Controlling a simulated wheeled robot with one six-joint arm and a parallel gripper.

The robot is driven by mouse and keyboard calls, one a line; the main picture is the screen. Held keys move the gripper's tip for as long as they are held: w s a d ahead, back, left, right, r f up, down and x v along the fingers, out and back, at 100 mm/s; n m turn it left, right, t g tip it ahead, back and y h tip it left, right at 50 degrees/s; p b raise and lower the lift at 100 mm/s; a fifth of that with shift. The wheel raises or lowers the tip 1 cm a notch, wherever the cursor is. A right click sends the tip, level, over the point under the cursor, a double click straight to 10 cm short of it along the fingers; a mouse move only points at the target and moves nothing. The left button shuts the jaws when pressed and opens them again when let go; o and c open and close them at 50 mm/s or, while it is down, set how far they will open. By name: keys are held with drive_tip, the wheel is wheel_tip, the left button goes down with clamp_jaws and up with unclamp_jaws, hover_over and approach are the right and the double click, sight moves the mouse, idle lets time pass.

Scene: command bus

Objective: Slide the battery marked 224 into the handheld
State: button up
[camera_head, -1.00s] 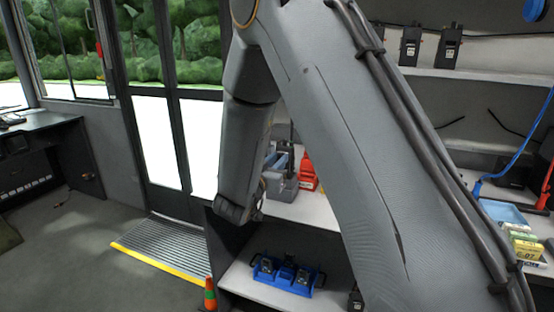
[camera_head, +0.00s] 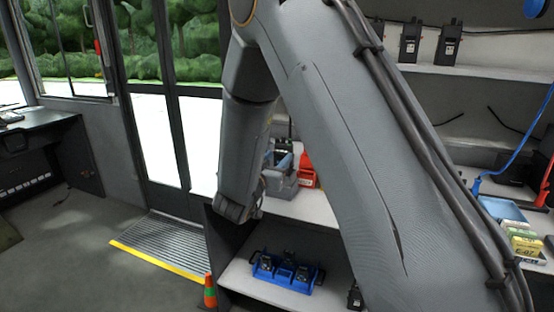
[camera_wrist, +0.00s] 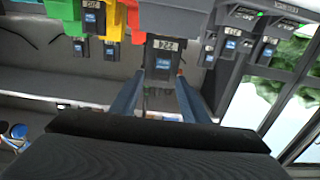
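In the wrist view, a dark block with a white number label and a blue patch, likely a battery (camera_wrist: 163,58), is centred just beyond my gripper (camera_wrist: 161,76). Its number begins with 2 as far as I can read, but is blurred. The two blue fingers stand apart, with their tips near its lower sides. I cannot tell whether they touch it. In the head view my gripper (camera_head: 281,160) is partly hidden behind my arm, at the grey charger on the counter. A blue holder (camera_head: 285,273) with dark devices sits on the lower shelf; which device is the handheld is unclear.
Other labelled batteries (camera_wrist: 228,46) sit in the charger with green lights, and near coloured bins (camera_wrist: 113,20). Radios (camera_head: 409,42) stand on the upper shelf. A red bin (camera_head: 307,172) is beside the charger.

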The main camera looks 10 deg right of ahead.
drive_tip(key=v, duration=0.7)
drive_tip(key=shift+s+a+b, duration=0.25)
drive_tip(key=shift+s+b, duration=0.05)
drive_tip(key=shift+b, duration=0.05)
drive_tip(key=s+a+f+n+g+y+p, duration=0.25)
drive_tip(key=s+f+n+g+y, duration=0.3)
drive_tip(key=y, duration=0.45)
drive_tip(key=s+d+n+g, duration=0.1)
drive_tip(key=s+d+g, duration=0.2)
drive_tip(key=s, duration=0.9)
drive_tip(key=s+d+f+g+p, duration=0.1)
drive_tip(key=s+d+g, duration=0.3)
drive_tip(key=s, duration=0.8)
drive_tip(key=shift+f+n+g+y, duration=0.25)
drive_tip(key=shift+n+g+y, duration=0.1)
drive_tip(key=shift+g, duration=0.7)
